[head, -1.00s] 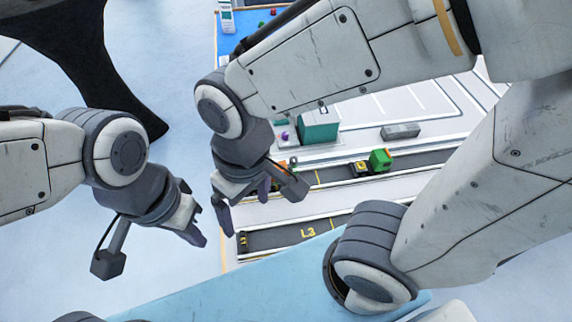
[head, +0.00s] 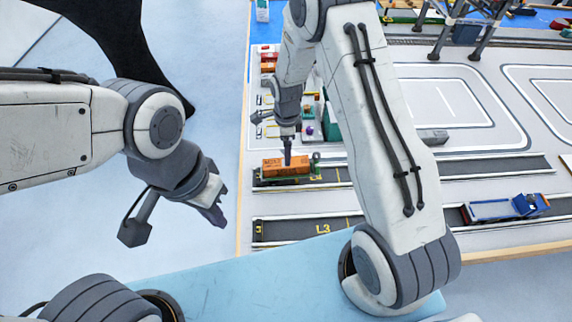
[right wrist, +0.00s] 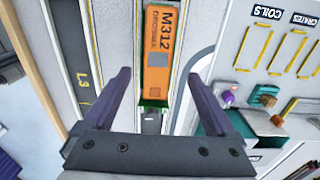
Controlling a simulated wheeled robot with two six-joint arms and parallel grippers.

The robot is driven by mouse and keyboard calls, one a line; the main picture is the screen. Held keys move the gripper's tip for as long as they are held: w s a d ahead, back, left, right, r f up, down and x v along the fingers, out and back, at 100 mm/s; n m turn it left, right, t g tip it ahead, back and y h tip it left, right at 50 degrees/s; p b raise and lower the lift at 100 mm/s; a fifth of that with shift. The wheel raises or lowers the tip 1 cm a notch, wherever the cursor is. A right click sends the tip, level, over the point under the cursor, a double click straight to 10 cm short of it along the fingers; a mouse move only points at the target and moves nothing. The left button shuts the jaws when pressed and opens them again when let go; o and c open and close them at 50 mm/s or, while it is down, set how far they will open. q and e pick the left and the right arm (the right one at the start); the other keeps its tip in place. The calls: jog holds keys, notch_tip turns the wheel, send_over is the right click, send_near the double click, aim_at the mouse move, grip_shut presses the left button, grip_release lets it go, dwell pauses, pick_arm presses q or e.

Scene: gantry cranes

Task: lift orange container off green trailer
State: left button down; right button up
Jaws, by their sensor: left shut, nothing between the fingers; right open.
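The orange container (head: 280,168) sits on the green trailer (head: 283,181) in the lane near the board's left edge. The container also shows in the right wrist view (right wrist: 158,50), marked M312, with a green end of the trailer (right wrist: 152,103) at its near end. My right gripper (head: 287,152) points down over the container. In the right wrist view its two fingers (right wrist: 159,74) are apart and empty, one to each side of the container's line. My left gripper (head: 218,212) is shut and empty, off to the left of the board.
A blue truck (head: 505,207) stands in the lane marked L3 at the right. A grey block (head: 432,136) lies beyond my right arm. In the right wrist view, a teal bin (right wrist: 212,122) and a panel marked COILS and CRATES (right wrist: 262,65) are at the right.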

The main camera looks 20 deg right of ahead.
jog(key=shift+f, duration=0.95)
jog(key=shift+s+a+f+p, duration=0.1)
jog(key=shift+f+p, duration=0.45)
notch_tip(320, 180, down, 3)
jog(key=shift+s+f+p, duration=0.1)
jog(key=shift+f+p, duration=0.05)
jog(key=shift+p, duration=0.6)
jog(key=shift+f, duration=0.55)
grip_shut()
jog(key=shift+r, duration=0.1)
